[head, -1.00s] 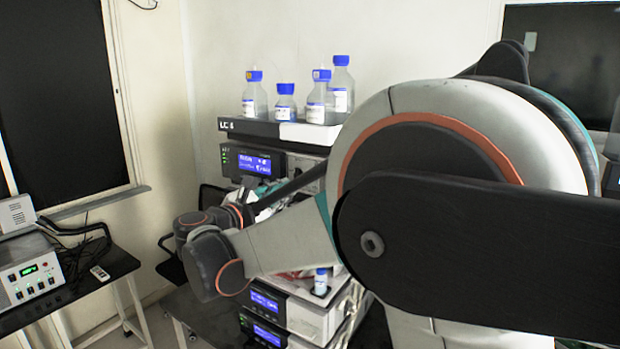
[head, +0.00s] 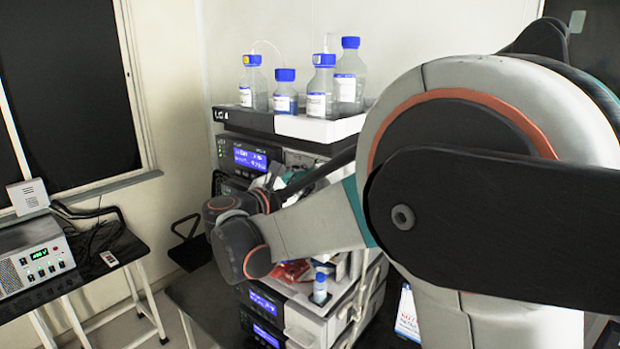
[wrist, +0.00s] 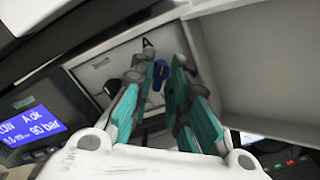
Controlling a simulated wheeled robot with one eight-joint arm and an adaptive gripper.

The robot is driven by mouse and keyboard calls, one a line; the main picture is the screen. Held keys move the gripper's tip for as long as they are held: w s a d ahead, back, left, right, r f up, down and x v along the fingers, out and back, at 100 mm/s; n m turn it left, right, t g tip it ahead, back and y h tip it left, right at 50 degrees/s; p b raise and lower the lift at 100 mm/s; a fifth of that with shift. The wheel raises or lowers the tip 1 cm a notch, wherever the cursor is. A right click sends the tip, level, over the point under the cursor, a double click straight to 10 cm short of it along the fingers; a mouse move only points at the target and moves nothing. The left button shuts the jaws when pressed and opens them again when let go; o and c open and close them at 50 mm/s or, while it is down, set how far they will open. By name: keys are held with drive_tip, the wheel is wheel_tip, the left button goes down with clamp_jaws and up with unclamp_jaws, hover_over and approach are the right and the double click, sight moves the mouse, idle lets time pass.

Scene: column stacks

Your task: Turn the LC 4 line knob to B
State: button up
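The LC 4 stack (head: 300,127) stands ahead, its label on the top tray's front edge. In the head view my arm covers part of its front, and the knob cannot be made out there. In the wrist view a small blue part (wrist: 158,74), possibly the line knob, shows against a pale panel (wrist: 117,62). My gripper (wrist: 162,78) has teal fingers apart, pointing at that panel, with the blue part between their tips in the picture. I cannot tell whether they touch it.
Several blue-capped bottles (head: 351,78) stand on the stack's top. A lit blue display (wrist: 33,124) is left of my gripper in the wrist view. A pale housing wall (wrist: 257,65) is close on the right. A side table (head: 80,270) with a control box stands left.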

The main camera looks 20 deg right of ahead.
clamp_jaws()
drive_tip(key=shift+m+b, duration=0.35)
drive_tip(key=shift+m, duration=0.05)
drive_tip(key=m+b, duration=0.1)
drive_tip(key=m, duration=0.1)
drive_tip(key=m+b, duration=0.1)
drive_tip(key=m, duration=0.1)
drive_tip(key=shift+f+m+b, duration=0.2)
drive_tip(key=shift+m+b, duration=0.1)
drive_tip(key=shift+m, duration=0.1)
drive_tip(key=m+b, duration=0.1)
drive_tip(key=m, duration=0.3)
drive_tip(key=shift+m+b, duration=0.35)
drive_tip(key=shift+m, duration=0.05)
unclamp_jaws()
drive_tip(key=shift+d, duration=0.1)
